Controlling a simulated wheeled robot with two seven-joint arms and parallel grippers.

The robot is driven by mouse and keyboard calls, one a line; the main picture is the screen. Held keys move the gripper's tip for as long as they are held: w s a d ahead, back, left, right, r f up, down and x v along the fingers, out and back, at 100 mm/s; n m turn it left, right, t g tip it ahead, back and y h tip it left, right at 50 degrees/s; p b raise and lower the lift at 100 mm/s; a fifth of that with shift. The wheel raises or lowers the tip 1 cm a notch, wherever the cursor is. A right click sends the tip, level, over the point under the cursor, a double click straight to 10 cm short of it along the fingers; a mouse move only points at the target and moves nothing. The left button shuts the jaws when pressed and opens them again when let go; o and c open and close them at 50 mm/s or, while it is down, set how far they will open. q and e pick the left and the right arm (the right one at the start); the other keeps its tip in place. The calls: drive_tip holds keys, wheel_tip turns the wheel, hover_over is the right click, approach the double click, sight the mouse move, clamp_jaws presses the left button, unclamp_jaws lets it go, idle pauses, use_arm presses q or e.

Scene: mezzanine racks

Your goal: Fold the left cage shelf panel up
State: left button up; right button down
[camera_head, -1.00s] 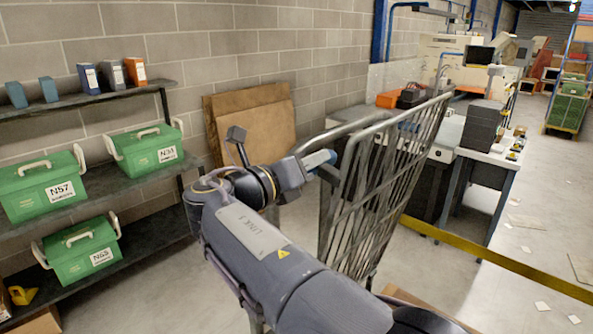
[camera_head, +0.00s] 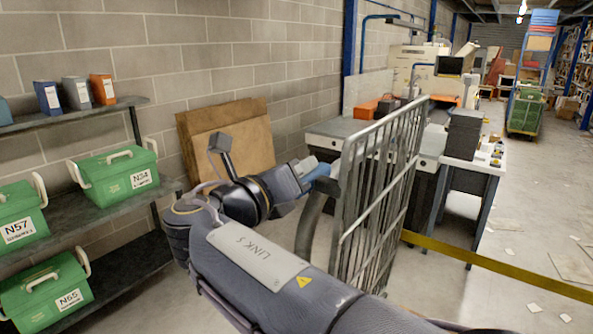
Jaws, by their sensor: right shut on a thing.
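The cage panel (camera_head: 378,190) is a grey metal frame with long bars in the head view, right of centre. It stands steeply, leaning slightly. My right gripper (camera_head: 322,174) is at its near left edge, by the upper corner, shut on the panel; the blue fingertips are partly hidden by my wrist and the frame. My right arm comes in from the bottom and hides the panel's lower near part. I cannot tell from this view how the panel joins the rest of the cage. My left gripper is out of view.
At left a dark shelf rack (camera_head: 105,207) holds green boxes (camera_head: 118,176) and binders. Brown boards (camera_head: 228,145) lean on the wall behind my wrist. A workbench (camera_head: 475,160) stands behind the panel.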

drive_tip(key=f, duration=0.3)
drive_tip(key=shift+a+n, duration=0.2)
drive_tip(key=shift+n, duration=0.1)
drive_tip(key=c, duration=1.6)
unclamp_jaws()
drive_tip(key=o, duration=0.5)
drive_tip(key=shift+s+a, duration=0.3)
drive_tip(key=shift+s, duration=0.1)
drive_tip(key=shift+s+a+r+b, duration=0.15)
drive_tip(key=shift+s+a+r, duration=0.4)
drive_tip(key=shift+s, duration=0.4)
drive_tip(key=shift+s+a+r+b, duration=0.15)
drive_tip(key=shift+s+a+r, duration=0.2)
drive_tip(key=shift+s+a, duration=0.5)
drive_tip(key=shift+s+a+r+b, duration=0.15)
drive_tip(key=shift+s+a+r, duration=0.3)
drive_tip(key=shift+s, duration=0.6)
